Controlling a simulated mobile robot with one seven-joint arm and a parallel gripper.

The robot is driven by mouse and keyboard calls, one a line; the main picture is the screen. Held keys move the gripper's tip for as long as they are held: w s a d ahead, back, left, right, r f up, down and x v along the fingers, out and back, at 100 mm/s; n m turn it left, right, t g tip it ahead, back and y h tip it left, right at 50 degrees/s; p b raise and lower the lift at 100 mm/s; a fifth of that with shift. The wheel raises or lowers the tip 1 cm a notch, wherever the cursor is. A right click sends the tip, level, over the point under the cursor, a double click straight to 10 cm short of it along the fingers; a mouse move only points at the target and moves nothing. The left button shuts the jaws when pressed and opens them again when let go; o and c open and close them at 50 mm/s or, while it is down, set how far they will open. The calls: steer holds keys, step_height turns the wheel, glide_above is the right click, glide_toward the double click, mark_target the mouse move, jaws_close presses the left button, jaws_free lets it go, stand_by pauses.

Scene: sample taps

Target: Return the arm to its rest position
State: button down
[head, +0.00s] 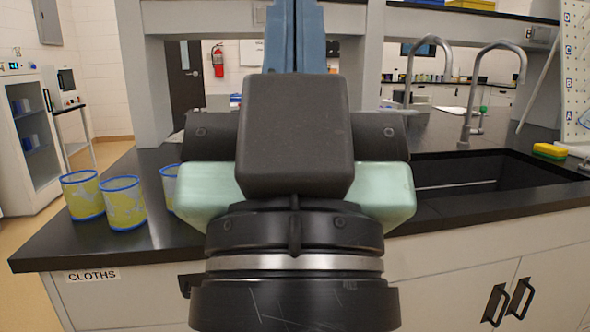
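My arm rises through the middle of the head view, close to the camera. Its dark wrist housing and pale green parts cover much of the bench centre. No fingertips show, so whether my gripper is open or shut is hidden. Whatever lies directly behind my arm is hidden too.
Blue-rimmed yellowish cups (123,204) stand on the left of the black bench (60,240), one partly behind my arm. A sink (490,172) with curved taps (478,95) is at right, a yellow sponge (549,151) by it. Open floor lies at far left.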

step_height(320, 180, up, 31)
steer(key=p, duration=2.9)
steer(key=shift+r, duration=0.15)
